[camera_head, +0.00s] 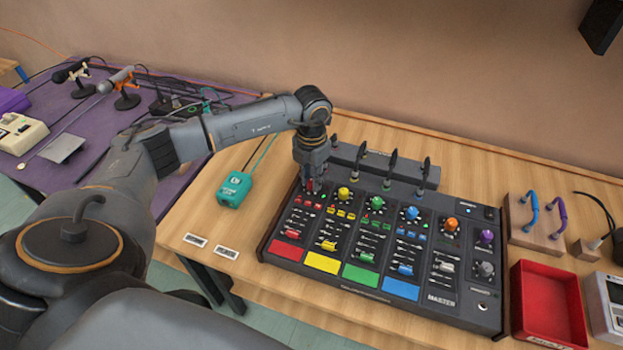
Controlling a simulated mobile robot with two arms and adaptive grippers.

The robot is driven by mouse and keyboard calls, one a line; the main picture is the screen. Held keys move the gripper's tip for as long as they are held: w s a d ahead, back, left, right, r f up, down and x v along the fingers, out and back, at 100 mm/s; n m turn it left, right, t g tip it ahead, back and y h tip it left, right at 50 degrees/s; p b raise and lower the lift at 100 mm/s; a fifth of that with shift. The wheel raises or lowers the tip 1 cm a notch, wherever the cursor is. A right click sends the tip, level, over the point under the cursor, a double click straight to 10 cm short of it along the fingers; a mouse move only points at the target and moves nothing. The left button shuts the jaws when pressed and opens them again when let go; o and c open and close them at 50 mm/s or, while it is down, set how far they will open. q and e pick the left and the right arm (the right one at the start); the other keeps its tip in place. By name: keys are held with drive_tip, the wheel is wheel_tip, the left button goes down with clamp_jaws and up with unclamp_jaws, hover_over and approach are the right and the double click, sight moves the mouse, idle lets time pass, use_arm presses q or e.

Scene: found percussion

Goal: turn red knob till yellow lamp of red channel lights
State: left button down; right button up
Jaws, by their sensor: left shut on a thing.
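The mixer (452,298) is a dark sloped panel with coloured channels on the wooden table. Its red channel, at the left end, has a red pad (286,249) at the bottom. My left gripper (313,184) points down at the top of this channel and is shut on the red knob, which its fingers mostly hide. Small red buttons (305,201) show just below the fingers. The lamps of the red channel are too small and partly covered, so I cannot tell whether the yellow one is lit. My right gripper is out of view.
Yellow (344,193), green (377,203) and blue (411,213) knobs stand to the right of my gripper. Upright plugs (391,166) rise behind them. A teal box (234,189) lies left of the mixer. A red tray (549,305) stands at the right.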

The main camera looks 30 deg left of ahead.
use_arm(q)
drive_tip(key=m+b, duration=0.2)
drive_tip(key=shift+f+m, duration=0.1)
drive_tip(key=shift+m, duration=0.2)
drive_tip(key=shift+m+b, duration=0.7)
drive_tip(key=shift+m, duration=0.4)
drive_tip(key=c, duration=1.1)
unclamp_jaws()
drive_tip(key=shift+c, duration=0.2)
wheel_tip(320, 180, up, 12)
